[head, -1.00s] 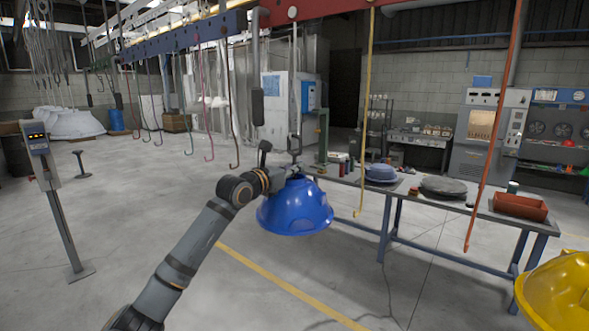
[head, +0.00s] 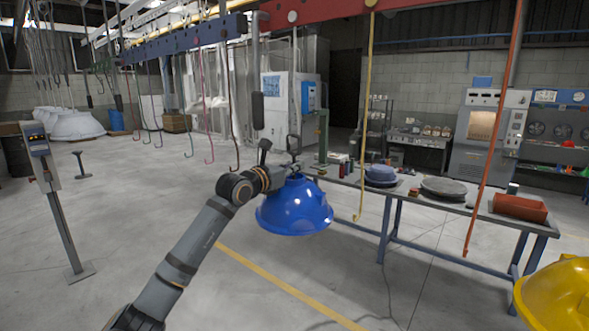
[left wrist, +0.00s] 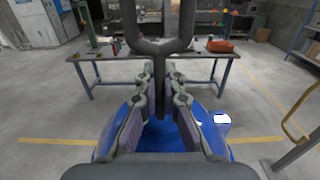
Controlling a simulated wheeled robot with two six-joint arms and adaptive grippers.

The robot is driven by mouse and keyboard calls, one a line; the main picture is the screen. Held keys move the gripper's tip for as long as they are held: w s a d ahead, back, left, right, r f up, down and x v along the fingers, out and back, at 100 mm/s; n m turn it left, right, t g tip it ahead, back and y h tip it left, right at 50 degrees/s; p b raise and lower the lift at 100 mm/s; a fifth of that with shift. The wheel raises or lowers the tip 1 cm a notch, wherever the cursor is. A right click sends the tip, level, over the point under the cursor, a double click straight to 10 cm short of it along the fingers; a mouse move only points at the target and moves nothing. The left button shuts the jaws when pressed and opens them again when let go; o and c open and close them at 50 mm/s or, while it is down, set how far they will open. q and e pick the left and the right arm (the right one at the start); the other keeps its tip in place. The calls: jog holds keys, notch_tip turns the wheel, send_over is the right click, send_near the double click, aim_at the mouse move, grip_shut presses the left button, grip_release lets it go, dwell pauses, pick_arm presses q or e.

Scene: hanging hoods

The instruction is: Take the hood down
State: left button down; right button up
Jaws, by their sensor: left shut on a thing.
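The blue hood (head: 295,210) is an upright dome, open side down, in the middle of the head view. A dark forked loop (head: 294,144) rises from its top. My left gripper (head: 288,174) is at the top of the hood, shut on its stem. In the left wrist view the fingers (left wrist: 162,100) stand on either side of the stem below the fork (left wrist: 160,46), with the blue dome (left wrist: 165,138) beneath. I cannot tell whether the loop still hangs on a hook. My right gripper is not in view.
A yellow hood (head: 556,296) is at the lower right edge. A yellow hook (head: 367,110) and an orange hook (head: 496,120) hang to the right. A post (head: 60,215) stands left; floor between is clear.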

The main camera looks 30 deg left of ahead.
pick_arm(q)
jog(key=shift+r+p, duration=0.3)
jog(key=shift+r, duration=0.6)
jog(key=shift+s+f+b, duration=0.1)
jog(key=shift+s+b, duration=0.15)
jog(key=shift+b, duration=0.35)
jog(key=shift+s+a+b, duration=0.15)
jog(key=shift+s+b, duration=1.2)
jog(key=shift+b, duration=0.55)
jog(key=shift+s, duration=0.2)
